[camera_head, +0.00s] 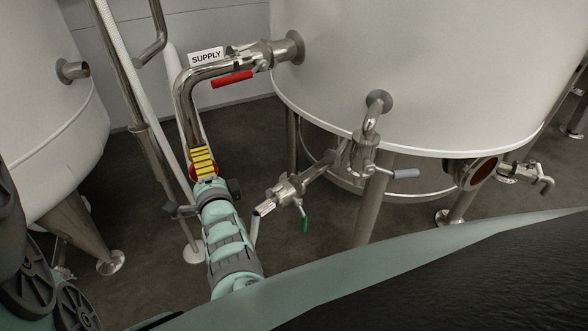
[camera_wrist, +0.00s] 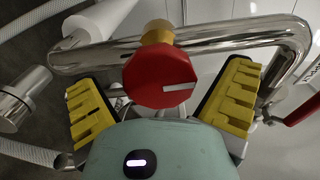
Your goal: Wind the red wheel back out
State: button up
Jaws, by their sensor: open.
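The red wheel (camera_wrist: 150,85) is a faceted knob with a white pointer mark, which lies nearly level toward the right in the wrist view. Behind it a brass-coloured neck (camera_wrist: 156,32) joins it to a shiny steel pipe. My gripper (camera_wrist: 160,92) is open, with a yellow ribbed pad on either side of the wheel and a visible gap to each. In the head view my gripper (camera_head: 203,163) is at the lower end of the supply pipe, and its yellow pad hides most of the wheel; only thin red edges (camera_head: 192,172) show.
The bent steel supply pipe (camera_head: 187,100) rises beside the wheel to a red-handled valve (camera_head: 232,79) under a SUPPLY sign (camera_head: 206,57). A large tank (camera_head: 430,70) stands right, another tank (camera_head: 40,110) left. A green-handled valve (camera_head: 304,222) and a grey-handled valve (camera_head: 404,174) jut out nearby.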

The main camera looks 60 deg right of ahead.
jog(key=v, duration=0.7)
jog(key=shift+s, duration=0.25)
